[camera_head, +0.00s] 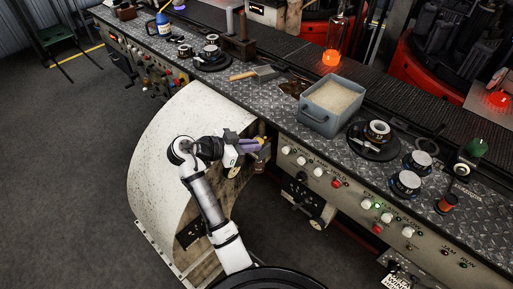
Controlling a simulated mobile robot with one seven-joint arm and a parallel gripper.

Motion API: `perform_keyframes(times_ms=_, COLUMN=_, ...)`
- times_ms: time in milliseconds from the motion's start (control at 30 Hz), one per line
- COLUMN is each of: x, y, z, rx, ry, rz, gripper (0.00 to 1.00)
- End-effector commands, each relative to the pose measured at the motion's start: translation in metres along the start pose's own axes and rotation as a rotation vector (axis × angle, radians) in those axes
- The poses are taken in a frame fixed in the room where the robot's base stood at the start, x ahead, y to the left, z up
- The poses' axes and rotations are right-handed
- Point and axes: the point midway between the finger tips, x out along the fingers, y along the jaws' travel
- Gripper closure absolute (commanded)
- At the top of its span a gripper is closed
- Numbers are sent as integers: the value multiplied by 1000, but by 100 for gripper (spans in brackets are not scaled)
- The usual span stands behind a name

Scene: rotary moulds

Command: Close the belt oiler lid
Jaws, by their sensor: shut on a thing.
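My gripper (258,147) is at the right end of my arm, beside the console front and in front of the curved off-white housing (163,122). Purple parts show at its tip, next to a small yellowish part (266,150) that the gripper is shut on. The part is small and partly hidden by the gripper. I cannot tell for sure whether it belongs to the belt oiler lid. The lid cannot be made out clearly, nor can how far open it stands.
Dark floor (50,170) is free at left.

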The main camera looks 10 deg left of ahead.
Motion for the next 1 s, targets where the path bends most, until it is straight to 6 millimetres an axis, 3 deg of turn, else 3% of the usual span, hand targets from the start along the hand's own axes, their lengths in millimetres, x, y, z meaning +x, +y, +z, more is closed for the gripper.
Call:
perform_keyframes(times_ms=400, x=-6, y=-18, z=1, rx=93, ry=-4, rz=242, gripper=100)
perform_keyframes(times_ms=1000, x=-4, y=-21, z=4, rx=121, ry=-4, rz=307, gripper=100)
